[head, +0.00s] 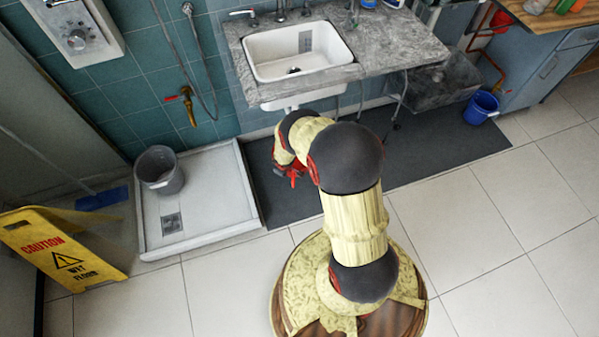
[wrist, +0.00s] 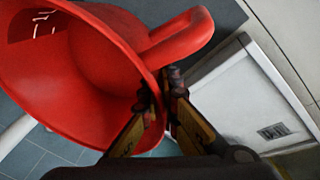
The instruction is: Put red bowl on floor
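The red bowl (wrist: 45,80) with a loop-shaped handle fills the upper left of the wrist view, tilted and close to the camera. My gripper (wrist: 165,92) has its two fingers on either side of the bowl's rim, near the handle, and looks shut on that rim. In the head view my gripper (head: 291,171) is low over the dark mat below the sink, mostly behind my arm. Small red parts show there, but I cannot tell bowl from gripper. The tiled floor (head: 450,215) is in the head view.
A white shower tray (head: 205,190) holding a grey bucket (head: 159,171) is left of the dark mat (head: 430,140). A sink counter (head: 395,40) overhangs the mat. A blue bucket (head: 481,107) stands right. A yellow caution sign (head: 60,250) is far left. Floor at right is clear.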

